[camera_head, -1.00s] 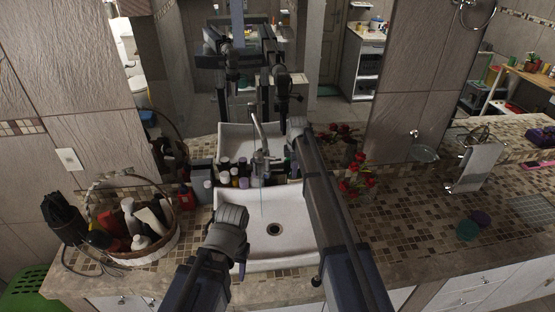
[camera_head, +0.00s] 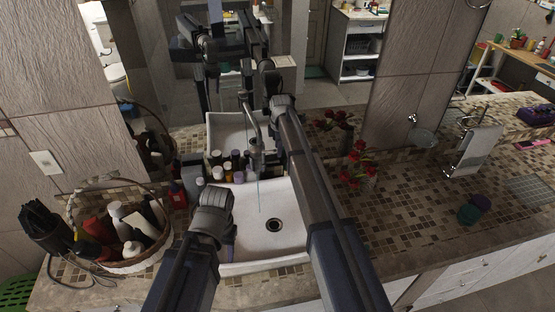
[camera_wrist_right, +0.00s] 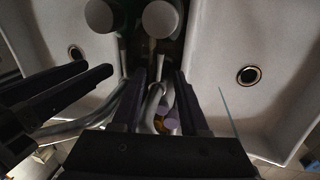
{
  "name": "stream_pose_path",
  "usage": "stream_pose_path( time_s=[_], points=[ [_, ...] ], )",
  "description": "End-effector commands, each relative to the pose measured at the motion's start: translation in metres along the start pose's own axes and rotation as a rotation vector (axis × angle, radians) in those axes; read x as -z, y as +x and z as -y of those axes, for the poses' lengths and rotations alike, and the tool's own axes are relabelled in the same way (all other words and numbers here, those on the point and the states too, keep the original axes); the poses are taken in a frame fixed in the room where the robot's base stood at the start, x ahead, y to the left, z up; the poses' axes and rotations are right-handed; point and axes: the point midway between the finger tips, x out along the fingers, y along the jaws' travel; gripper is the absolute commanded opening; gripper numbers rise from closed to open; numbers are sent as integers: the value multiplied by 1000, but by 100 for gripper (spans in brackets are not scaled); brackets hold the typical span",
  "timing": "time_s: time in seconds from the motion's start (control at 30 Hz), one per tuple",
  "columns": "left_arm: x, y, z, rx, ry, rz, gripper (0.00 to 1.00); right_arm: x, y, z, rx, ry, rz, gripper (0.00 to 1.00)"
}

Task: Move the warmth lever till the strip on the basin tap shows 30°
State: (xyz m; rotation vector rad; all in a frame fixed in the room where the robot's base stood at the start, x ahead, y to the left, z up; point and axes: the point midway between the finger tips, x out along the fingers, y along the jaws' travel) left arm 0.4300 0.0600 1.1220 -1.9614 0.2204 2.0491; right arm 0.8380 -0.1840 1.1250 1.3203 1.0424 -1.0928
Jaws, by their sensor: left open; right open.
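The basin tap (camera_head: 252,130) stands at the back of the white basin (camera_head: 290,245), with a thin water stream falling from it. Its strip and number are too small to read. My right arm reaches over the basin. Its gripper is mostly hidden behind its wrist in the head view, just right of the tap top. In the right wrist view my right gripper (camera_wrist_right: 160,88) is open, with a pale slim tap part (camera_wrist_right: 155,92) between its fingers; I cannot tell whether they touch. My left gripper (camera_head: 230,245) points down over the basin's left front, empty.
Several bottles (camera_head: 232,167) stand behind the basin against the mirror. A basket (camera_head: 135,265) of toiletries is at left. Red flowers (camera_head: 357,165) stand right of the tap. A towel stand (camera_head: 478,150) is further right. The tiled counter at right is mostly clear.

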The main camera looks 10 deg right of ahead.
Motion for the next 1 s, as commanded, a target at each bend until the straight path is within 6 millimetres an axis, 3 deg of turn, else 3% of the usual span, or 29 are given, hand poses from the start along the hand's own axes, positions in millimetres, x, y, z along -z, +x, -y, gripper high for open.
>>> stream_pose_path(
  time_s=[0.5, 0.87, 1.0],
  points=[
    [4, 63, -6, 2, 9, -1, 50, 0, 64, 0, 0, 0, 0, 44],
    [4, 65, -6, 2, 11, -1, 50, 0, 66, 0, 0, 0, 0, 44],
    [4, 65, -6, 2, 11, -1, 50, 0, 66, 0, 0, 0, 0, 30]
  ],
)
